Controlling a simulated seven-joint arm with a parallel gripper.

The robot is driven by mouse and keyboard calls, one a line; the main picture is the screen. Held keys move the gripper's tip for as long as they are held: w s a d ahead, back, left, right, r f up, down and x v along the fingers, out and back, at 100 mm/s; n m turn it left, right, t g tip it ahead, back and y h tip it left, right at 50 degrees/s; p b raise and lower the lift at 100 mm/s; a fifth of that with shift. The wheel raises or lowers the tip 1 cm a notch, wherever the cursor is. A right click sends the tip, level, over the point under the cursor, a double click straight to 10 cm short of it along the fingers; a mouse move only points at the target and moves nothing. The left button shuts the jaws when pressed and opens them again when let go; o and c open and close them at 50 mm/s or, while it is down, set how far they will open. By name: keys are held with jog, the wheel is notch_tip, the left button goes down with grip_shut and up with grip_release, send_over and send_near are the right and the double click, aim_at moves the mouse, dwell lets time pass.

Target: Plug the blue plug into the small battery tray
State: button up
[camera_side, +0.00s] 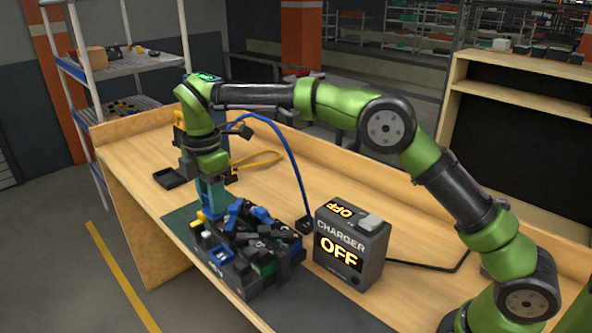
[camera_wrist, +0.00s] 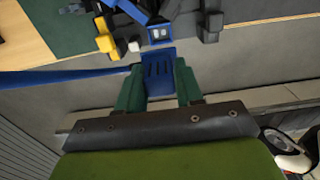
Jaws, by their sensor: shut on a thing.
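My gripper (camera_side: 211,205) points down at the left end of a dark battery tray (camera_side: 262,286) holding several dark, blue and green blocks. In the wrist view, my gripper's green fingers (camera_wrist: 159,68) are shut on the blue plug (camera_wrist: 158,80), one finger on each side. A blue cable (camera_wrist: 70,75) runs left from it; in the side view, the blue cable (camera_side: 288,155) arcs over to the charger. A blue-framed socket (camera_wrist: 160,34) lies just beyond the plug's front end in the wrist view.
A charger (camera_side: 345,240) reading OFF stands right of the tray.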

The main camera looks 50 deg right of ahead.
jog(key=shift+f, duration=0.15)
jog(key=shift+f, duration=4.15)
jog(key=shift+f, duration=1.1)
jog(key=o, duration=1.1)
notch_tip(320, 180, up, 17)
jog(key=shift+f, duration=0.1)
